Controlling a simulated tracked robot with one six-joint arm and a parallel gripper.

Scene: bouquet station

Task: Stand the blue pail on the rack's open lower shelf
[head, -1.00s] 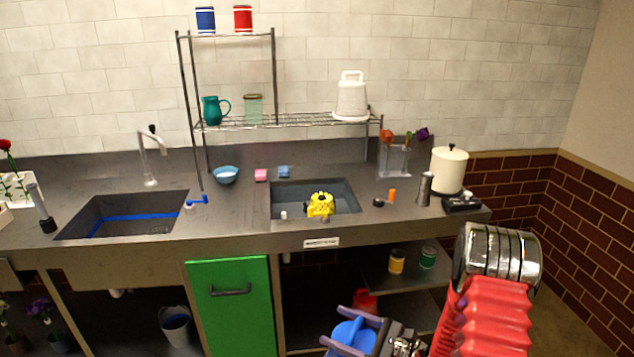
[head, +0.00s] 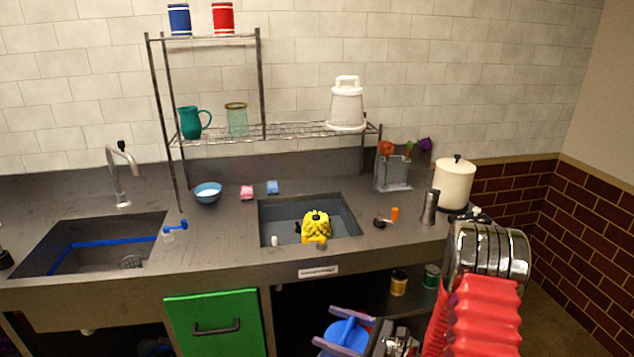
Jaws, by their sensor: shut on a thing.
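My gripper (head: 325,327) is at the bottom of the head view, in front of the counter, with its two fingers around a blue round thing. I take this to be the blue pail (head: 343,338); its lower part is hidden. A bare stretch of shelf lies between the jar and the container. The gripper is well below and before that shelf.
Blue and red tins (head: 223,18) stand on the rack's top shelf. The counter has two sinks, a yellow thing (head: 316,226) in the right one, a tap (head: 117,175), a blue bowl (head: 208,193), sponges, a utensil holder (head: 393,172) and a cream pot (head: 454,184).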

